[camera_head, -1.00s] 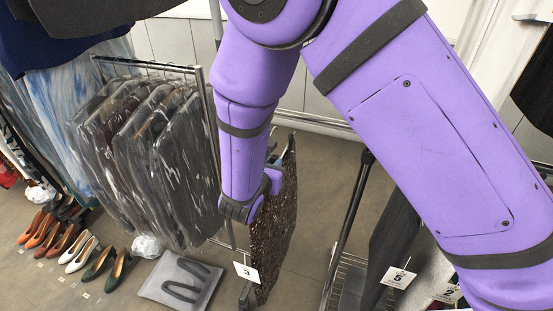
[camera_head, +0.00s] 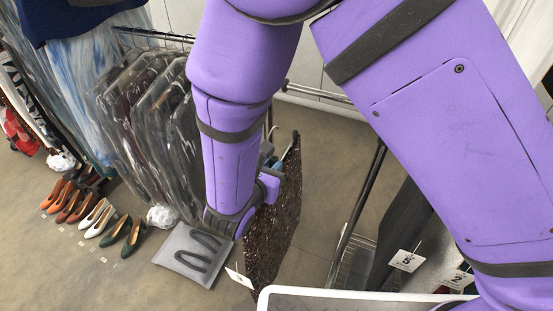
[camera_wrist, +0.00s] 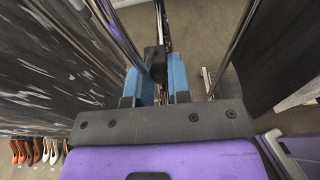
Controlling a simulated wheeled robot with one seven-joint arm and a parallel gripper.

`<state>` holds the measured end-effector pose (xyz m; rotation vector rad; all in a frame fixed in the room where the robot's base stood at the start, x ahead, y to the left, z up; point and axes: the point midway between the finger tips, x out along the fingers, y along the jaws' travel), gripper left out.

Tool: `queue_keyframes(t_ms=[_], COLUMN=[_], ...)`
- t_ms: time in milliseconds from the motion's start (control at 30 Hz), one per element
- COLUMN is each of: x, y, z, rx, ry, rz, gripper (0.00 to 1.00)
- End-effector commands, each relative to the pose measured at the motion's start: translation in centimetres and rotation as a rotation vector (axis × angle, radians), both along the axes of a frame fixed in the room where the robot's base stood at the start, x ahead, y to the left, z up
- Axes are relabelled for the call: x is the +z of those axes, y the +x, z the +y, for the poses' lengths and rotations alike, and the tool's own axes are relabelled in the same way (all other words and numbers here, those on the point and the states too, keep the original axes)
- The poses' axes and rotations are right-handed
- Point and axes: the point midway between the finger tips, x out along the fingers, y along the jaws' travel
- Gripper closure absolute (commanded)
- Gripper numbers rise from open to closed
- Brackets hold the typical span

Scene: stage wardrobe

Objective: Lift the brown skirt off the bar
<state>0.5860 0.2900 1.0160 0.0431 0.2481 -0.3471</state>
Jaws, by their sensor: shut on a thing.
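The brown skirt (camera_head: 275,225), dark and speckled, hangs edge-on beside my forearm in the head view, with a white tag (camera_head: 239,278) at its lower left. My gripper (camera_head: 267,160) is at the skirt's top, largely hidden behind my wrist. A thin hook shows just above it. In the wrist view, the blue fingers of my gripper (camera_wrist: 161,80) are closed around a black block at the top of a narrow speckled strip, the skirt (camera_wrist: 168,42). Whether the hook touches a bar cannot be told.
Bagged garments (camera_head: 150,110) hang on a rack to the left. A metal rail (camera_head: 320,97) runs behind the skirt. Dark tagged garments (camera_head: 395,240) hang to the right.

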Motion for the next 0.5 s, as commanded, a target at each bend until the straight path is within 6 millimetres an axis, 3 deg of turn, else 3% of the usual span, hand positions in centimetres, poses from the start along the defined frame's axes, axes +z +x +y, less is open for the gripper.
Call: queue_keyframes(t_ms=[500], x=[0.0], y=[-4.9], z=[1.9], rx=[0.002], ry=[0.000], rz=[-0.001], gripper=[1.00])
